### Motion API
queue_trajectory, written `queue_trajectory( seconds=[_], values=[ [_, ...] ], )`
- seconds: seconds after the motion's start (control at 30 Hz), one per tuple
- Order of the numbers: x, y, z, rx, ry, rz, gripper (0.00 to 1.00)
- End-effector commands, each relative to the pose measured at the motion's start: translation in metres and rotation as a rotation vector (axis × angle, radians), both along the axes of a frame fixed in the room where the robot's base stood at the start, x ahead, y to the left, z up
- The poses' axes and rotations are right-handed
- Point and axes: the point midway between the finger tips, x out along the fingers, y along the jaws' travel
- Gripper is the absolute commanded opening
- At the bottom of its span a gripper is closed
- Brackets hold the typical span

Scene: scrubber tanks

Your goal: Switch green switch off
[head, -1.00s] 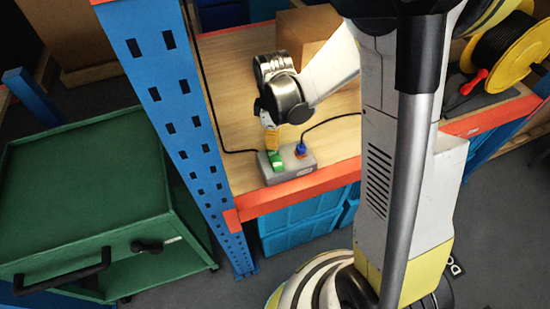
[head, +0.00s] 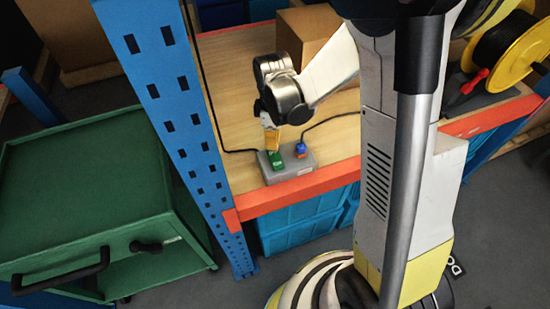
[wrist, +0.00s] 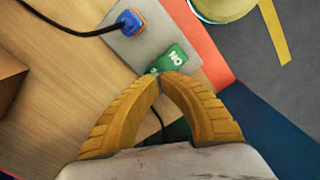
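The green switch (head: 277,160) sits on a grey switch box (head: 305,166) near the shelf's front edge. In the wrist view the green switch (wrist: 172,60) shows white "ON" lettering. In the head view it looks dark green. My gripper (head: 271,147) points down at the switch from above. In the wrist view its yellow fingertips (wrist: 161,77) meet, with nothing held between them. The tips are at the switch's near end and cover part of it. I cannot tell whether they press on it.
A blue plug (head: 300,150) with a black cable is in the same box, right beside the switch. A blue rack post (head: 170,110) stands to the left. A cardboard box (head: 305,35) is behind. Orange beam (head: 300,190) edges the shelf.

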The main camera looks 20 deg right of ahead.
Motion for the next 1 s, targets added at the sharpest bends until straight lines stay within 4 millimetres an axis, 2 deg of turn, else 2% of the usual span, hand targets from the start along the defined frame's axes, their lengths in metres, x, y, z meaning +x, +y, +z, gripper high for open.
queue_trajectory(
  seconds=[1.0],
  values=[
    [0.0,0.0,-0.016,0.0,0.0,0.0,0.0]
  ],
)
